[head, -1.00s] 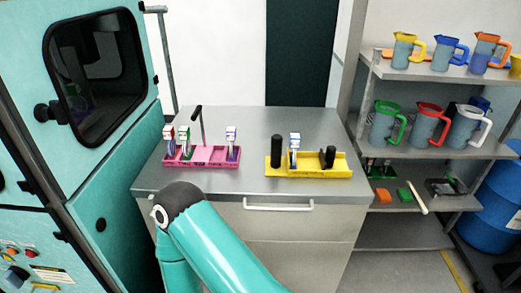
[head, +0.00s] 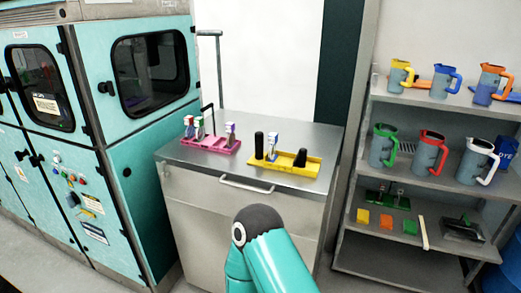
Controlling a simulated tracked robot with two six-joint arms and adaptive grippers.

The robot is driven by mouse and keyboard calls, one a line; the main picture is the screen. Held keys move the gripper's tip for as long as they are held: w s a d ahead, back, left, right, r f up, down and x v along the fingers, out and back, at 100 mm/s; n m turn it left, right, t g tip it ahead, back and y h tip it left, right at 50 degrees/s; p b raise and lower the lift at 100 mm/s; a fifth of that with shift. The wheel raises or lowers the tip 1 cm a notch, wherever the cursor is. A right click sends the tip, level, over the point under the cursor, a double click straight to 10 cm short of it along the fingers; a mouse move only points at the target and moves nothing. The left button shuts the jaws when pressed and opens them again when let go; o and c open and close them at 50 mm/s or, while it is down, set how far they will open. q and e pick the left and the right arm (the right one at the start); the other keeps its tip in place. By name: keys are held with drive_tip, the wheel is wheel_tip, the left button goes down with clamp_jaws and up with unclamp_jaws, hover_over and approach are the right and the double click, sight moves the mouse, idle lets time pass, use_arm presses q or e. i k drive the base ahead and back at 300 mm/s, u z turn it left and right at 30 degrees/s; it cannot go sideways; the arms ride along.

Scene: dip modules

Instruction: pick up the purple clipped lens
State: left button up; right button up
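A pink tray (head: 208,144) stands on the left part of the metal cabinet top. The purple clipped lens (head: 230,133) appears to be the small upright piece at the tray's right end, though it is too small to make out its clip. A red-marked piece (head: 188,125) and a green-marked piece (head: 199,127) stand at the tray's left end. Neither of my grippers shows; only a teal link of my arm with a dark joint cap is in view at the bottom, well short of the tray.
A yellow tray (head: 285,165) beside the pink one holds black pieces and a blue-marked piece (head: 272,143). The metal cabinet (head: 240,205) has a front handle. A teal machine (head: 150,150) stands left. Shelves right hold several jugs (head: 430,150) and colored blocks (head: 386,222).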

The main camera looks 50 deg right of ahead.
sight(230, 126)
drive_tip(key=k, duration=0.65)
drive_tip(key=z, duration=0.6)
drive_tip(key=i, duration=0.9)
drive_tip(key=z, duration=0.1)
